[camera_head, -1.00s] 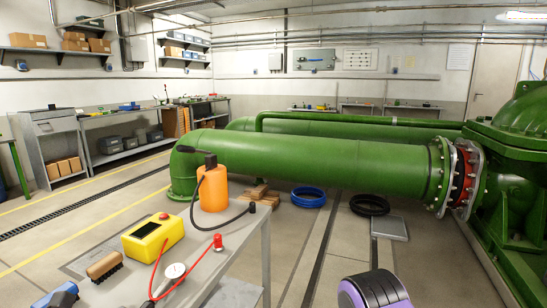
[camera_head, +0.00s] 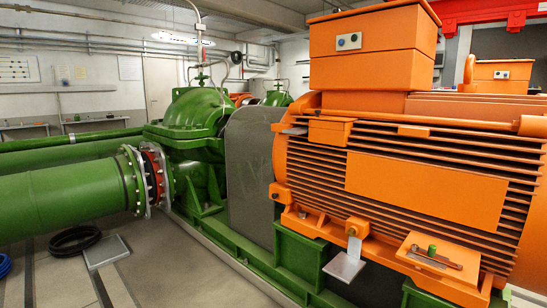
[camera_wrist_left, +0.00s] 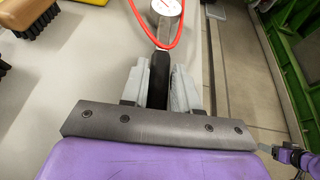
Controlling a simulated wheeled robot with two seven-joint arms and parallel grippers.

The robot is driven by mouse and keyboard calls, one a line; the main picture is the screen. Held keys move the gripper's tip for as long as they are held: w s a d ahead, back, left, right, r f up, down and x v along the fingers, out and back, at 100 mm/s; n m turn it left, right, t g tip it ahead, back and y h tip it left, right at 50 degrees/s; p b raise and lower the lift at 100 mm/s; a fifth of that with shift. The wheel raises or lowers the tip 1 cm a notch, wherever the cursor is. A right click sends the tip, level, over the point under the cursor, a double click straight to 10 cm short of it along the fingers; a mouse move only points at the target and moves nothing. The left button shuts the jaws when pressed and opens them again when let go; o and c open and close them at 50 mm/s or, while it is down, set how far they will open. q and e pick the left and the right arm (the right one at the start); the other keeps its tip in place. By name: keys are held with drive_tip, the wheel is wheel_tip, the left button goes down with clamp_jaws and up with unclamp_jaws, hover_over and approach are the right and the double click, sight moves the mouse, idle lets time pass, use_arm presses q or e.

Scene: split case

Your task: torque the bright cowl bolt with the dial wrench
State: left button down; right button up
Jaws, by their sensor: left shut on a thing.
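In the left wrist view, my left gripper (camera_wrist_left: 160,85) is shut on the black handle of the dial wrench (camera_wrist_left: 161,62). The wrench's round white dial (camera_wrist_left: 168,7) is at the top edge, with a red cord (camera_wrist_left: 143,25) looping beside it. The wrench lies over or just above the grey bench top; I cannot tell which. The head view shows neither gripper nor wrench. There, the large orange motor (camera_head: 425,175) stands at right. A small bright fitting (camera_head: 352,231) shows at its lower left, but I cannot tell whether it is the cowl bolt.
An orange plate (camera_head: 440,256) carries a green knob and grey bar at the motor's lower right. A grey guard (camera_head: 250,160) stands between motor and green pump (camera_head: 190,125). A green pipe (camera_head: 70,205) runs left. Brushes (camera_wrist_left: 32,15) lie on the bench (camera_wrist_left: 75,55).

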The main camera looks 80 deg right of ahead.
use_arm(q)
drive_tip(key=shift+r, duration=0.1)
wheel_tip(320, 180, up, 6)
drive_tip(key=p, duration=0.5)
drive_tip(key=shift+r+p, duration=0.1)
drive_tip(key=shift+p, duration=0.25)
